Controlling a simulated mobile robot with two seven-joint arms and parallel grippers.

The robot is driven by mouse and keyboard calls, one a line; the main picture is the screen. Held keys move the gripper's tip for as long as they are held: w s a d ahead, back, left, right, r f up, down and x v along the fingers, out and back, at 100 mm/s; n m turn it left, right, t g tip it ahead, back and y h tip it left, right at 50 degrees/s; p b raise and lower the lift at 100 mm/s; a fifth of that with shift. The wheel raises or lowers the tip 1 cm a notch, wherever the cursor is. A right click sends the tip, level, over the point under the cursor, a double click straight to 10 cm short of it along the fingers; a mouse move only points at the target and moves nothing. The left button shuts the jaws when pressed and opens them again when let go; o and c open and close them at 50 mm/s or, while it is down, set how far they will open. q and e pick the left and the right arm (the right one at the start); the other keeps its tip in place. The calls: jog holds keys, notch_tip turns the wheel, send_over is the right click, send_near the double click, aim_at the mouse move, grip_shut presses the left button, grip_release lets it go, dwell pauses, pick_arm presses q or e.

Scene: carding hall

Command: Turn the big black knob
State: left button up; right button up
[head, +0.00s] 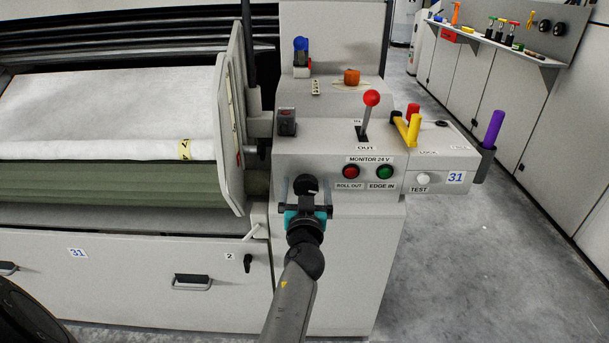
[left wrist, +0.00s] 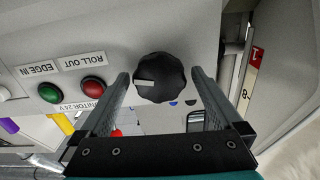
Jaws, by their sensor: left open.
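The big black knob (head: 306,183) is on the front of the grey control box, left of the red ROLL OUT button. In the left wrist view the knob (left wrist: 160,78) is round and scalloped, with a pale pointer mark toward the left. My left gripper (head: 307,194) is open in front of the knob. In the left wrist view its two fingertips appear on either side of the knob, with a narrow gap at each side. Whether the fingertips overlap the knob in depth is hard to tell. My right gripper is in neither view.
The red button (head: 351,172) and green EDGE IN button (head: 385,172) sit right of the knob. A red-ball lever (head: 371,98), yellow handle (head: 413,130) and purple handle (head: 493,128) rise above. A small black latch (head: 248,263) is below left. The floor at right is clear.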

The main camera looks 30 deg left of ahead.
pick_arm(q)
jog(key=shift+w+a, duration=0.2)
jog(key=shift+w, duration=0.15)
jog(key=c, duration=1.3)
